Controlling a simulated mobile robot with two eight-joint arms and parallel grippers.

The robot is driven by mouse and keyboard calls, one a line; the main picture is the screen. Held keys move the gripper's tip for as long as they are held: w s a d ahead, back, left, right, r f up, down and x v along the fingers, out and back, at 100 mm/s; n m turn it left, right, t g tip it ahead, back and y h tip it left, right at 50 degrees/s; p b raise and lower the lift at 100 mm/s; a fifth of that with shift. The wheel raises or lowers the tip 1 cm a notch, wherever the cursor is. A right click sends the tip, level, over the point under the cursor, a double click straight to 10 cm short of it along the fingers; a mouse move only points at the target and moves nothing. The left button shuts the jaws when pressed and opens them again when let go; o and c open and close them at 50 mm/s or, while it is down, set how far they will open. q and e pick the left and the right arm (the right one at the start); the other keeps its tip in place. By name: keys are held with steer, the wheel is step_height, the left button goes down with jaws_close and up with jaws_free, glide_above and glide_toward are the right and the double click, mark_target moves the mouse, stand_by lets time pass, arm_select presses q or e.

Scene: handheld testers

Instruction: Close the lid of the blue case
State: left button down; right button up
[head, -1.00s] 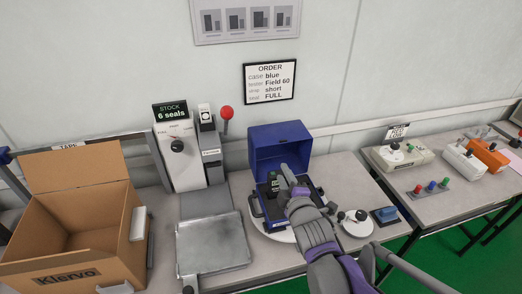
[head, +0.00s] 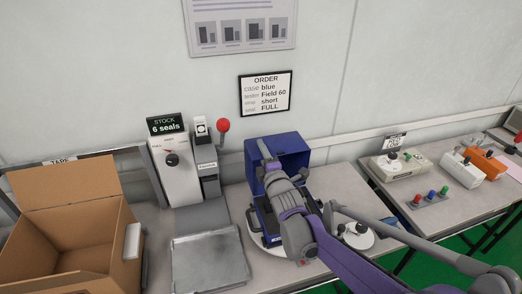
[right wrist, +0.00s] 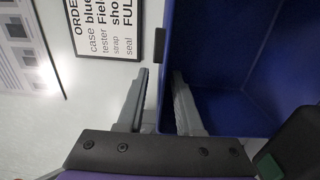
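The blue case (head: 262,222) stands on a round white plate on the bench, with its lid (head: 290,150) raised upright at the back. My right gripper (head: 263,150) is at the upper left part of the lid. In the right wrist view my right gripper (right wrist: 160,100) is open, its fingers apart on either side of the blue lid wall (right wrist: 230,60). A gap shows between the left finger and the wall. A dark device with a green patch (right wrist: 290,150) shows at the lower right there. My arm hides most of the case interior in the head view. My left gripper is not in view.
An open cardboard box (head: 75,235) and a metal tray (head: 210,262) are left of the case. A white dispenser with a red knob (head: 223,125) stands behind the tray. A round white dial unit (head: 357,236) is to the right, and a second bench holds other testers (head: 400,165).

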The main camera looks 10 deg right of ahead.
steer(key=shift+w, duration=0.35)
jaws_close()
stand_by(1.2)
